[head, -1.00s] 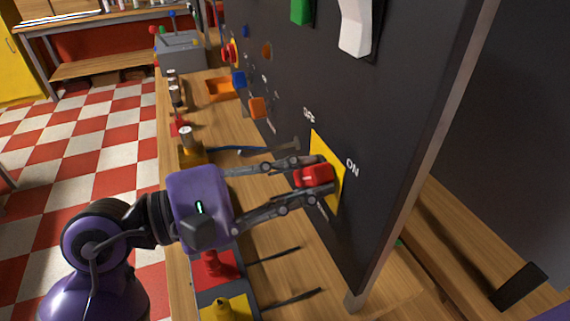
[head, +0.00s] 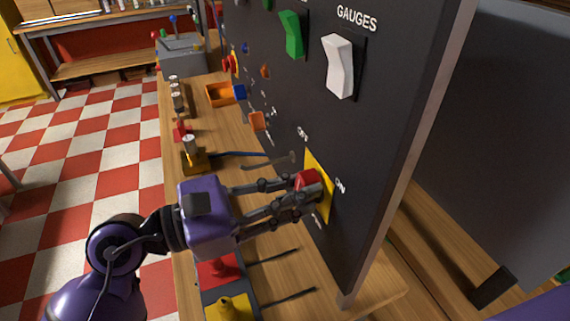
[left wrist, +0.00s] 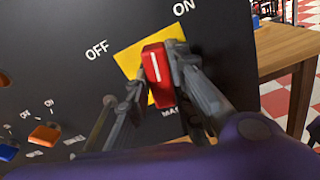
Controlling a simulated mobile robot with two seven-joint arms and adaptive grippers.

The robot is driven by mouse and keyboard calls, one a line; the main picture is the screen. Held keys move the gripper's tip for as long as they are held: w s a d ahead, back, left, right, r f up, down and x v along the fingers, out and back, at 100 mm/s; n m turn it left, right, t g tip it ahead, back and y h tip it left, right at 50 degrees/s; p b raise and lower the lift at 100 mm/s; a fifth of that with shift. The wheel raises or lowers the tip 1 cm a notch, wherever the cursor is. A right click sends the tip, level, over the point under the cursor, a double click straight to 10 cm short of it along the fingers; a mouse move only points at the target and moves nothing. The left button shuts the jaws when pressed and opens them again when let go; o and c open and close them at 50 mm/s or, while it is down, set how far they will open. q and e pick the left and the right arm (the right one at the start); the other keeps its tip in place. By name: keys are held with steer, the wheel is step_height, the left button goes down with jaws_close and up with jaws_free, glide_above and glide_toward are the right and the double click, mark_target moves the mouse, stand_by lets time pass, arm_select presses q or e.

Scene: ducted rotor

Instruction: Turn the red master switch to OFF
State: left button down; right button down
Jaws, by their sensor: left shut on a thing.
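The red master switch (head: 307,179) is a red knob on a yellow plate (head: 319,168) on the black panel. It also shows in the left wrist view (left wrist: 157,78), with a white line on its face. There the line points upward, between the OFF label at left and the ON label at upper right. My left gripper (head: 304,190) is shut on the knob, one finger on each side. In the left wrist view its fingers (left wrist: 158,80) flank the knob. The fingers hide parts of the plate's lower edge. My right gripper is not in view.
The black panel (head: 370,150) carries a green rocker switch (head: 291,34) and a white one (head: 338,66) above. Below my left gripper, a red base (head: 218,268) and a yellow part (head: 230,307) stand on the wooden bench. An orange tray (head: 218,94) lies farther back.

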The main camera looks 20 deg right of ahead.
arm_select(q)
steer(key=n+p, duration=0.9)
steer(key=n, duration=0.2)
steer(key=shift+n, duration=0.4)
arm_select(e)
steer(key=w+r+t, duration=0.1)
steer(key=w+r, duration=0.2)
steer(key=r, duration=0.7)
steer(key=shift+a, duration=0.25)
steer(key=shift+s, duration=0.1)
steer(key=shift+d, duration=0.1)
arm_select(q)
steer(key=c, duration=1.6)
jaws_free()
steer(key=shift+o, duration=0.2)
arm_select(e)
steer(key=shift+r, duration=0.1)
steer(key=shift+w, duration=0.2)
